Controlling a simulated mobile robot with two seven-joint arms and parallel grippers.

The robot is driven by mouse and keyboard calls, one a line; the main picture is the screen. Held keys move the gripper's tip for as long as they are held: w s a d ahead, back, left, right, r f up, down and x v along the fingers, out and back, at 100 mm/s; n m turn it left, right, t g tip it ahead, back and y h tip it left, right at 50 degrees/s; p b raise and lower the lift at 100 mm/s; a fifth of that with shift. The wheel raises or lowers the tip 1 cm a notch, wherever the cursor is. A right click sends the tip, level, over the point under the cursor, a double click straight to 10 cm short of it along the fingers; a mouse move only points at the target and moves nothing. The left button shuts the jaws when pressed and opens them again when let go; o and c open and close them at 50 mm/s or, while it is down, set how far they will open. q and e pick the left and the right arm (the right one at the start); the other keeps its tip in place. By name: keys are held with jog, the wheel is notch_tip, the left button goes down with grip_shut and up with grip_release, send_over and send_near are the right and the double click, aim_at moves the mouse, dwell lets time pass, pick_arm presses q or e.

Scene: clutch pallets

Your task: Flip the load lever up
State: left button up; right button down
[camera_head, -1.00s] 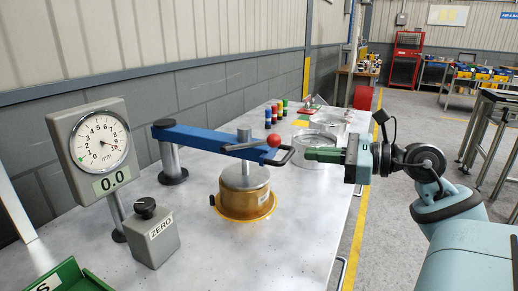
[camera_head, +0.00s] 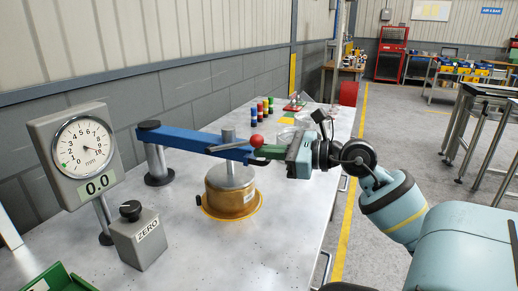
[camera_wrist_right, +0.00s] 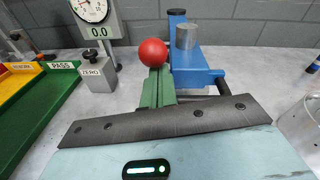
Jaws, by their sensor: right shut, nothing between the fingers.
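The load lever is a grey bar lying about level along the blue arm (camera_head: 190,140), with a red ball knob (camera_head: 256,140) at its end. My right gripper (camera_head: 262,151) has its green fingers shut and empty, right beside and just below the red ball. In the right wrist view the red ball (camera_wrist_right: 152,52) stands at the tips of the green fingers (camera_wrist_right: 160,86), with the blue arm (camera_wrist_right: 195,68) to their right. Whether the fingers touch the ball or bar, I cannot tell. My left gripper is not in view.
A brass-coloured cylinder (camera_head: 230,200) stands under the arm. A dial gauge (camera_head: 84,150) reading 0.0 and a ZERO button box (camera_head: 137,237) are at left. A green bin (camera_head: 60,280) is at the front left. Clear dishes (camera_head: 285,135) and coloured pieces sit behind.

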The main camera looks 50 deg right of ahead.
aim_at(233, 146)
jog(key=shift+x, duration=1.1)
